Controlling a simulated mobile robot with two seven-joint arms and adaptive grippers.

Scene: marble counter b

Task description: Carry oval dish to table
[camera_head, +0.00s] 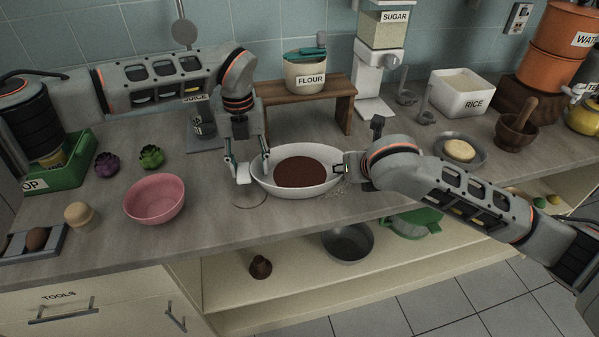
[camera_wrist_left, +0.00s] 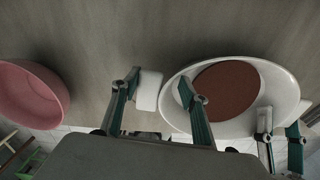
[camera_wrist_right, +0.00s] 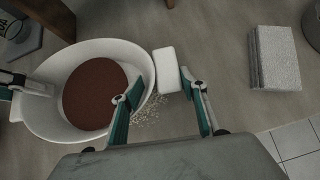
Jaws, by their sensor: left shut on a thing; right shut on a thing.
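The oval dish (camera_head: 265,182) is white with a brown filling and a white block-like handle at each end. It is level, at the middle of the counter (camera_head: 225,230); I cannot tell whether it touches the surface. My left gripper (camera_head: 248,170) points down at its left end, shut on the left handle (camera_wrist_left: 148,90), which shows between the fingers in the left wrist view. My right gripper (camera_head: 345,169) comes from the right, shut on the right handle (camera_wrist_right: 166,70). The fingers hide parts of both handles. No separate table is clearly in view.
A pink bowl (camera_head: 154,199) stands to the left. A wooden stand (camera_head: 300,96) with a flour pot is behind the dish, and a sugar dispenser (camera_head: 378,75) behind right. Small pale grains (camera_wrist_right: 150,110) lie beside the dish. Below is an open shelf with a grey bowl (camera_head: 347,243).

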